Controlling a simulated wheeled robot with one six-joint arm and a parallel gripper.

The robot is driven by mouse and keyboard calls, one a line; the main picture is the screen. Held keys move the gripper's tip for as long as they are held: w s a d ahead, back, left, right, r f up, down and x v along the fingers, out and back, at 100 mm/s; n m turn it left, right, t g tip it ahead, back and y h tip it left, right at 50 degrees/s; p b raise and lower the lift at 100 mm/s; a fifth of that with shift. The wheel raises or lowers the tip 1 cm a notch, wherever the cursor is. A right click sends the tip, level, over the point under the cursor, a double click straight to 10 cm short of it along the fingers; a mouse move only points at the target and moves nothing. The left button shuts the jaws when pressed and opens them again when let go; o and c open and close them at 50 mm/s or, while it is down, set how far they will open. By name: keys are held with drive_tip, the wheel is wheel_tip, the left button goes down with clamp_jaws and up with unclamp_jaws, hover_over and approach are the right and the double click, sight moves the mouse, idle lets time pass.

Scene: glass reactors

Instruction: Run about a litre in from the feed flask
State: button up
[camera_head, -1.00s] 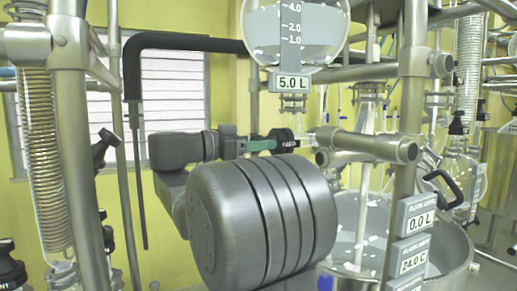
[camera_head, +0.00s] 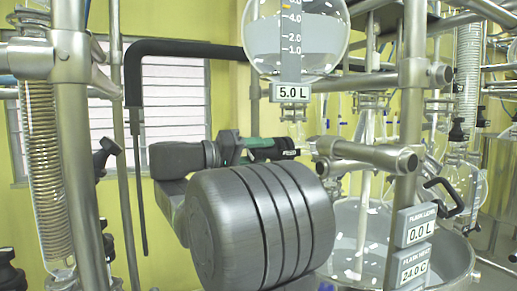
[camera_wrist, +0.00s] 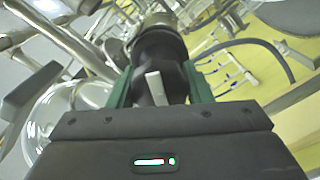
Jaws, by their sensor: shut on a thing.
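The feed flask (camera_head: 293,40) is a round glass vessel with a graduated scale at the top of the head view. Its display (camera_head: 289,92) reads 5.0 L. My gripper (camera_head: 262,148) is below it, its green fingers shut on a black valve knob (camera_head: 286,149). In the wrist view, my gripper (camera_wrist: 160,88) has one finger on each side of the black knob (camera_wrist: 160,48), with a pale pointer between them. The flask level display (camera_head: 416,226) reads 0.0 L. The valve's outlet is hidden.
A flask heat display (camera_head: 411,265) reads 24.0 C. A metal bath (camera_head: 450,262) stands at the lower right. Steel posts and clamps (camera_head: 70,60) stand at left and right. A black bent pipe (camera_head: 190,42) crosses behind my arm.

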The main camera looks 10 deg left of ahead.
drive_tip(key=n+p, duration=0.3)
drive_tip(key=n, duration=0.2)
drive_tip(key=shift+r+n, duration=0.1)
drive_tip(key=shift+n, duration=0.3)
drive_tip(key=n+p, duration=0.1)
drive_tip(key=n, duration=0.1)
drive_tip(key=n+p, duration=0.2)
drive_tip(key=shift+f+n, duration=0.2)
drive_tip(key=shift+n, duration=0.1)
drive_tip(key=shift+f+n, duration=0.1)
drive_tip(key=shift+n, duration=0.2)
drive_tip(key=o, duration=1)
drive_tip(key=shift+a, duration=0.1)
drive_tip(key=b+v, duration=0.2)
drive_tip(key=v, duration=1.1)
drive_tip(key=shift+s+a+b, duration=0.25)
drive_tip(key=shift+a+b, duration=0.05)
drive_tip(key=shift+b, duration=0.05)
